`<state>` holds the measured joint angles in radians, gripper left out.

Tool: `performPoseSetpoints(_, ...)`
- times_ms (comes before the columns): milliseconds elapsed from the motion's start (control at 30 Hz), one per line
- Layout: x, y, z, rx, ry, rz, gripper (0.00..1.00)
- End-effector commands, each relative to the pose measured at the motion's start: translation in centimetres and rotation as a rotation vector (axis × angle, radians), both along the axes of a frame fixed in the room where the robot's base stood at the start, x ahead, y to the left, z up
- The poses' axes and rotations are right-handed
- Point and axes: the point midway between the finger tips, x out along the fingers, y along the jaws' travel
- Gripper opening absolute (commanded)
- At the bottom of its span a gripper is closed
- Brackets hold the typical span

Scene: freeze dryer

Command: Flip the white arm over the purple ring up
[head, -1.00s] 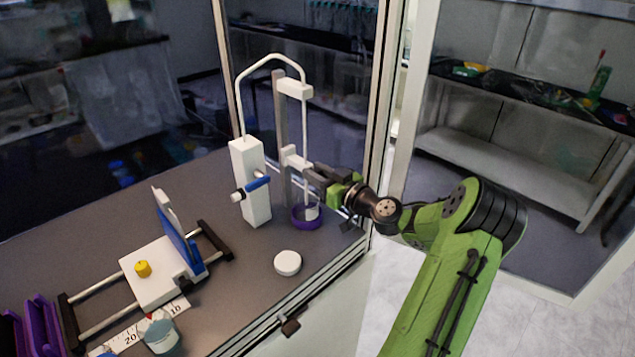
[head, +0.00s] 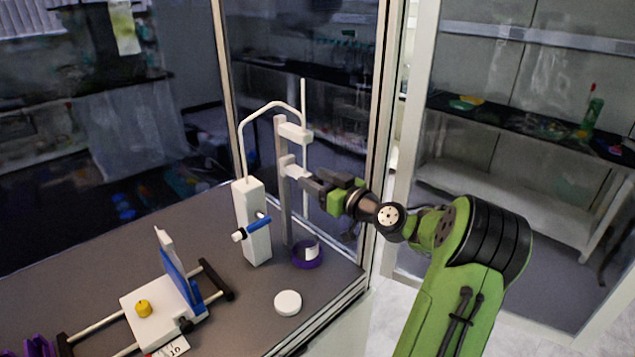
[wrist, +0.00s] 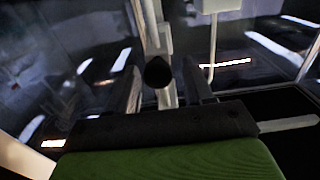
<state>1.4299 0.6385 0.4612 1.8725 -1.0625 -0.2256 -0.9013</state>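The white arm (head: 293,168) juts from a grey upright post, above the purple ring (head: 307,256) on the bench. A thin upright white rod (head: 304,100) passes by it and sticks up above the upper white bracket (head: 294,133). My gripper (head: 308,182) is at the white arm's right end, well above the ring. In the wrist view, its dark fingers (wrist: 163,92) stand apart, with a white piece and a dark round knob between them. Gaps show beside the white piece; whether a finger touches the arm is unclear.
A white block (head: 251,222) with a blue-handled valve and bent tube stands left of the post. A white round cap (head: 288,302) lies in front. A white device with a yellow knob (head: 143,308) is at lower left. A glass pane and frame stand behind.

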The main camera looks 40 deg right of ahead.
Motion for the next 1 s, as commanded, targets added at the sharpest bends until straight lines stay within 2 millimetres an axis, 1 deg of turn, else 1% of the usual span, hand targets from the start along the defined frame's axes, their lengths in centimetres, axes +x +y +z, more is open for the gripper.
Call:
performPoseSetpoints(167,-0.1,0.0,-0.2,0.001,0.004,0.0,0.51)
performPoseSetpoints(267,-1.2,-0.2,-0.4,0.001,0.007,-0.004,0.51)
performPoseSetpoints(367,-3.4,-0.3,-0.5,0.0,0.006,-0.006,0.51)
performPoseSetpoints(600,-10.4,-0.5,-0.6,0.0,0.005,-0.008,0.51)
performPoseSetpoints(700,-12.9,-0.5,-0.5,-0.001,0.004,-0.007,0.51)
performPoseSetpoints(833,-15.0,-0.5,-0.3,0.001,0.001,-0.004,0.51)
performPoseSetpoints(900,-15.6,-0.5,-0.3,0.001,0.002,-0.002,0.51)
performPoseSetpoints(1000,-15.8,-0.5,-0.2,0.0,0.002,0.0,0.51)
